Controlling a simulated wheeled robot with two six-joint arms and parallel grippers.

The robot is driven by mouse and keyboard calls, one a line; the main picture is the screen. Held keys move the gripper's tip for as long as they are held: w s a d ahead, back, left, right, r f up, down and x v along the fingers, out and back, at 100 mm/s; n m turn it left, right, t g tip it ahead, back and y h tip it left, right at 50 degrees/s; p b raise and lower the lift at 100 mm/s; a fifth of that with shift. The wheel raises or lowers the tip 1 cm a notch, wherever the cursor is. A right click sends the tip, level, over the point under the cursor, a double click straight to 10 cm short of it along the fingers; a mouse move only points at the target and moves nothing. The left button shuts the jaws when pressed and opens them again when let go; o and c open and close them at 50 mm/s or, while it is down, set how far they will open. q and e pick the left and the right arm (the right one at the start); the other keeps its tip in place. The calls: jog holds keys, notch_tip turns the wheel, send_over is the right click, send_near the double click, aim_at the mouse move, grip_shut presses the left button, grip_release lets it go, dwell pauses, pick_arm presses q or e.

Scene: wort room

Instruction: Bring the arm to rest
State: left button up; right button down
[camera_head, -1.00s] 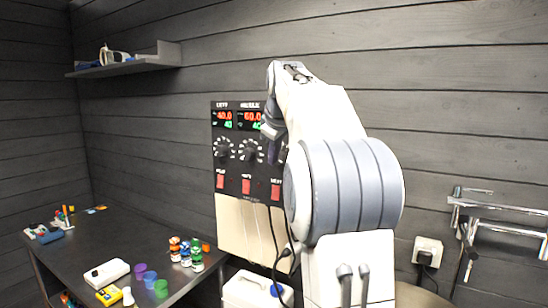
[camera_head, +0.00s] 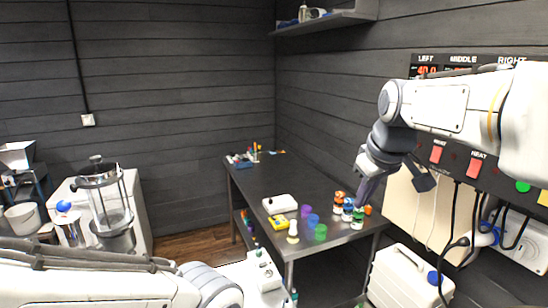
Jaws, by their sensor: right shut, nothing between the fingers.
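My right arm reaches in from the right edge, white and grey. Its gripper (camera_head: 366,190) points down and left in front of the control panel's left side, appearing just above and beside the small bottles. It is shut and empty. My left arm (camera_head: 90,285) lies across the lower left of the view; its gripper is out of view.
The dark table (camera_head: 270,185) carries orange-and-white bottles (camera_head: 338,203), coloured cups (camera_head: 312,221), a white box (camera_head: 279,204) and a yellow device (camera_head: 278,223). The control panel (camera_head: 455,150) hangs at right above a white canister (camera_head: 405,278). A glass-bodied vessel (camera_head: 106,205) stands left.

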jog(key=s+a+f+n+g+y+b, duration=0.1)
jog(key=s+a+f, duration=0.7)
jog(key=a, duration=0.1)
jog(key=s+a+f+g+b, duration=0.1)
jog(key=s+a+f+g, duration=0.1)
jog(key=s+f, duration=0.5)
jog(key=s+a+f+n+g+b, duration=0.1)
jog(key=s+a+f, duration=0.1)
jog(key=s+f, duration=0.5)
jog(key=s, duration=0.5)
jog(key=shift+s+a+f+g+b, duration=0.2)
jog(key=shift+s+a+g+b, duration=0.1)
jog(key=shift+s+a+g, duration=0.1)
